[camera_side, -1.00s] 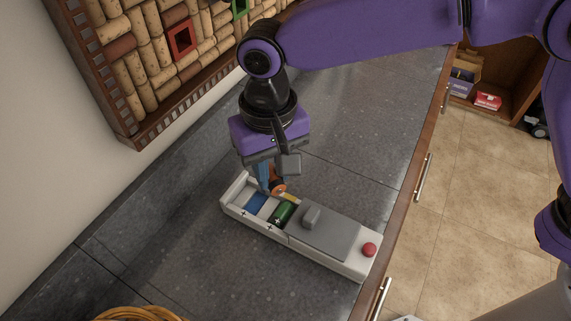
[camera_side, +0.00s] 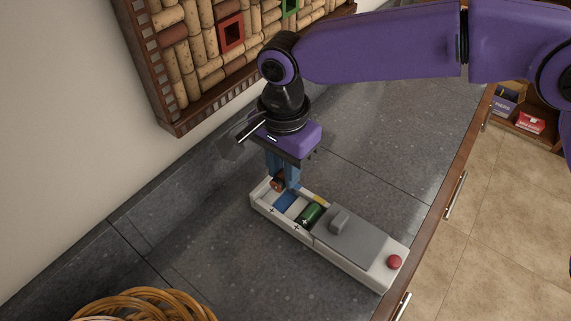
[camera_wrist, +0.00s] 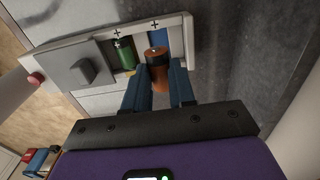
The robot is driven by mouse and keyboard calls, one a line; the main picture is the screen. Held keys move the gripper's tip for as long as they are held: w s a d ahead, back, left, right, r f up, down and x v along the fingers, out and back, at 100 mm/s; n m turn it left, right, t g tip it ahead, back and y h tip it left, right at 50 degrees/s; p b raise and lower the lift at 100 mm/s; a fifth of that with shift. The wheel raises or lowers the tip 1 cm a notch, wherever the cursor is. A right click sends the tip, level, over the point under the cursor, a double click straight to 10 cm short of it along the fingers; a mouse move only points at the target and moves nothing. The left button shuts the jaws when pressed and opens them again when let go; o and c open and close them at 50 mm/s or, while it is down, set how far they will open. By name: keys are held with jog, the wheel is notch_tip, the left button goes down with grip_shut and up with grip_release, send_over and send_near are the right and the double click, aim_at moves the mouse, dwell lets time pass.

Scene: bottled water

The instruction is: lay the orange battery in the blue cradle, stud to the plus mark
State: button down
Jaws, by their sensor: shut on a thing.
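The orange battery (camera_wrist: 157,74) is held between the two blue fingers of my gripper (camera_wrist: 159,88). In the side view the battery (camera_side: 277,185) shows only in part, between the fingers of my gripper (camera_side: 284,183). It is above the far end of the white holder, by the blue cradle (camera_side: 284,202); I cannot tell whether it touches. The fingers hide part of the cradle.
A green battery (camera_side: 312,213) lies in the neighbouring bay. The holder (camera_side: 352,266) also has a grey cover with a raised knob (camera_side: 339,222) and a red button (camera_side: 394,262). A wicker basket (camera_side: 145,304) stands at the lower left. The counter around the holder is clear.

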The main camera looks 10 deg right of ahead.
aim_at(283, 174)
jog(key=shift+f, duration=0.1)
jog(key=shift+f, duration=3.05)
jog(key=c, duration=0.9)
grip_release()
jog(key=shift+o, duration=0.2)
notch_tip(283, 174, up, 17)
jog(key=shift+r, duration=0.2)
